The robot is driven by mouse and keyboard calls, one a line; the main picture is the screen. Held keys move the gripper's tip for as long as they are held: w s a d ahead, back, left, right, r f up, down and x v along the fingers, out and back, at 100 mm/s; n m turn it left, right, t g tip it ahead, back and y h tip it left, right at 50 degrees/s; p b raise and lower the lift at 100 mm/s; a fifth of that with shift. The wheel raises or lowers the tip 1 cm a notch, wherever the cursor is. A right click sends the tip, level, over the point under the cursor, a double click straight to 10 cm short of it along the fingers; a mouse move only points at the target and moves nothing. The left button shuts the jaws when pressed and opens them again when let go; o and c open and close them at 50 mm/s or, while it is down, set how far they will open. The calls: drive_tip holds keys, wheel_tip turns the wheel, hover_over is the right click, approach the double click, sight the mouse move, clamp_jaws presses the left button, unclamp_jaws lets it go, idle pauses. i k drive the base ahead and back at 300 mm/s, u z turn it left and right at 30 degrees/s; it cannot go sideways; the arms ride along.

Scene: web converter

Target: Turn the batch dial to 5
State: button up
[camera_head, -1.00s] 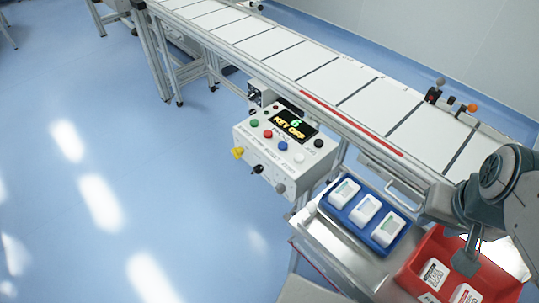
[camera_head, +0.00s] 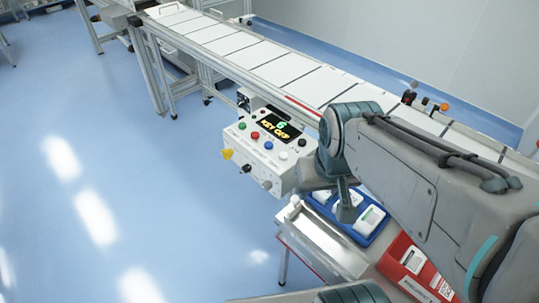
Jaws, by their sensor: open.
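A white control box (camera_head: 240,146) hangs on the near side of the conveyor. Its display (camera_head: 279,124) reads "6" above "KEY OFF". Its front face carries a yellow knob (camera_head: 227,154), a black knob (camera_head: 247,168) and a grey knob (camera_head: 266,185). The labels are too small to read, so I cannot tell which is the batch dial. My gripper (camera_head: 347,212) points down over the blue tray, right of the box and apart from its knobs. It is open, and its fingers look narrow from this angle.
The conveyor (camera_head: 237,52) runs behind the box. A blue tray (camera_head: 322,208) with white packs and a red bin (camera_head: 392,262) with labelled packs lie on the bench at right, partly hidden by my arm. Blue floor left of the box is clear.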

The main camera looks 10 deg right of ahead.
sight(267, 185)
drive_tip(key=u, duration=0.55)
drive_tip(key=k, duration=1.35)
drive_tip(key=u, duration=1.15)
drive_tip(key=i, duration=1.35)
drive_tip(key=z, duration=0.65)
drive_tip(key=i, duration=0.45)
drive_tip(key=z, duration=0.6)
